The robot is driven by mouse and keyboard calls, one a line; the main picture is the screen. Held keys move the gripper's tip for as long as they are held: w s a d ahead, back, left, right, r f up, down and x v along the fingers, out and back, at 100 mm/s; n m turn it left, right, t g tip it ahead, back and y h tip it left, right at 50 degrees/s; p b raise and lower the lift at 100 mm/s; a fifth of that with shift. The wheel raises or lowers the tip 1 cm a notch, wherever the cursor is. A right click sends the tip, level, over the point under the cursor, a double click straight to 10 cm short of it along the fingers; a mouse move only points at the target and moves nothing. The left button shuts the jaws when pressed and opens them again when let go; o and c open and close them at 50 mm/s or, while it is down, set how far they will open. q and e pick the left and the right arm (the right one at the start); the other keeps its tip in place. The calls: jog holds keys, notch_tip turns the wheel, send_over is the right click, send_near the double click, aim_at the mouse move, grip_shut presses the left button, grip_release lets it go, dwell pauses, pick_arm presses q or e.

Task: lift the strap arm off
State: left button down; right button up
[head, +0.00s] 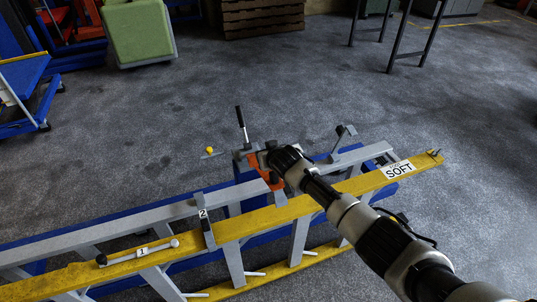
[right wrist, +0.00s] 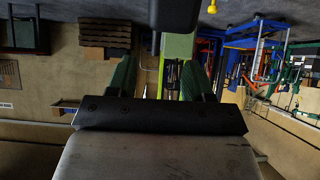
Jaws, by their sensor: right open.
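A grey flat strap marked 2 (head: 205,222) lies across the yellow rail of a ladder-like frame in the head view. It looks like the strap arm, though I cannot be sure. My right arm reaches in from the lower right, and its gripper (head: 257,160) is over the middle of the frame, right of and beyond the strap, apart from it. In the right wrist view the right gripper's two fingers (right wrist: 157,78) stand apart with nothing clearly between them. An orange part (head: 264,183) and a black-handled lever (head: 241,124) are beside the gripper. My left gripper is out of view.
The yellow rail (head: 340,190) and grey rails rest over blue beams. A ball-ended bar (head: 138,252) by the 1 label lies on the rail at left.

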jog(key=p+v, duration=0.2)
jog(key=v, duration=0.9)
jog(key=shift+w, duration=0.1)
